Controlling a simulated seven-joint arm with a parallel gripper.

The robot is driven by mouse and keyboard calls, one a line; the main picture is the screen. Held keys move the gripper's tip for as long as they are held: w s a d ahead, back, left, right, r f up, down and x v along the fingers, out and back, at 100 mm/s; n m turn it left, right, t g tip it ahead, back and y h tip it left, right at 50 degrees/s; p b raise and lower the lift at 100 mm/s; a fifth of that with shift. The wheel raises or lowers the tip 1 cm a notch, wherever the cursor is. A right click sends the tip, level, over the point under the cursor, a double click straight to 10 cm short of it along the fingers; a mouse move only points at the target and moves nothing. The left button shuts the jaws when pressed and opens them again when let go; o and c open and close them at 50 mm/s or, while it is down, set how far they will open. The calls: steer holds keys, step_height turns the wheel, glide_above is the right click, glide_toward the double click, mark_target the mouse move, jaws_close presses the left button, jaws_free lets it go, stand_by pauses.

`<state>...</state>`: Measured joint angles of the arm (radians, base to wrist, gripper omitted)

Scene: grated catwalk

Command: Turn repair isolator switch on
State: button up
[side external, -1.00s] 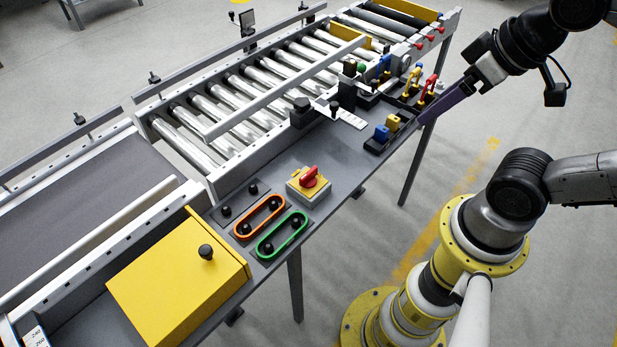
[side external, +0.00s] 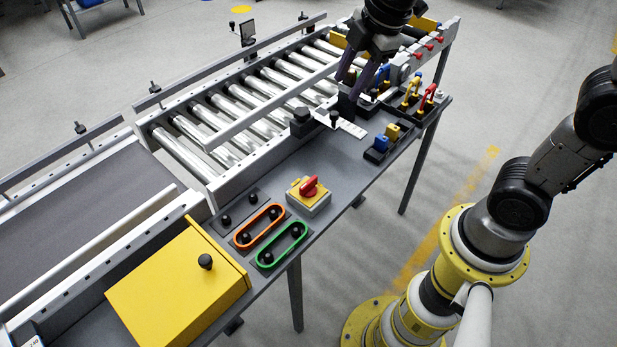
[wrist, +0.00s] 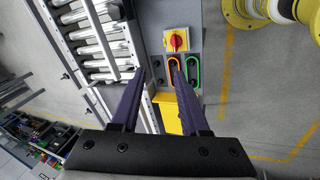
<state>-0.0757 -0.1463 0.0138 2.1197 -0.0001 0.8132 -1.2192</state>
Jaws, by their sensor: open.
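The isolator switch is a grey box with a yellow face and a red rotary handle (side external: 309,187), on the grey panel beside the roller conveyor. Its handle points diagonally in the side external view. In the wrist view the switch (wrist: 176,40) is at the top centre, beyond my fingertips. My gripper (side external: 355,88) is open, with dark purple fingers, above the far part of the panel near the black post. It is well away from the switch, up and to the right of it in the side external view. In the wrist view both fingers (wrist: 157,78) are apart with nothing between them.
Orange (side external: 259,226) and green (side external: 282,246) oval loops lie around black pegs near the switch. A yellow box lid with a black knob (side external: 205,262) is at the near end. Blue and yellow padlocks (side external: 386,137) and a ruler-like white strip (side external: 345,124) lie farther along.

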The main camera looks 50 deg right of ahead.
steer(key=w+a+f+n+g, duration=0.2)
steer(key=w+f+n, duration=0.1)
steer(key=w+f, duration=0.4)
steer(key=g, duration=0.2)
glide_toward(308, 182)
step_height(308, 182, down, 9)
steer(key=shift+r, duration=0.1)
jaws_close()
